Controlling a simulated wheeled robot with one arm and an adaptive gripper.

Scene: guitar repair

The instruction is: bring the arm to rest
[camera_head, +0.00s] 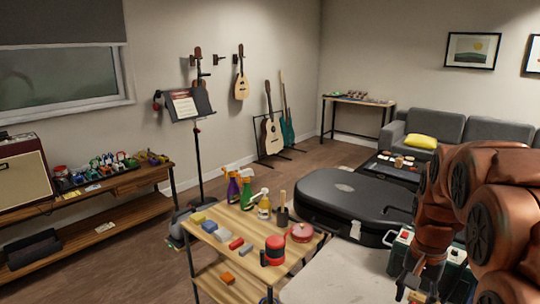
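My arm (480,205) fills the right side of the picture, copper-coloured, bent over with its links pointing down. My gripper is at the lower right, around the bottom edge of the picture. It is partly cut off and overlapped by the arm, so its fingers cannot be made out clearly. A green and white case-like object (402,240) is just beside and behind the lower arm. I cannot tell whether the gripper touches anything.
A wooden cart (232,262) with spray bottles (264,206), a red tin (274,250) and blocks stands at the centre front. A black guitar case (345,195) lies behind it. A sofa (460,130) and low table (392,172) are at the back right.

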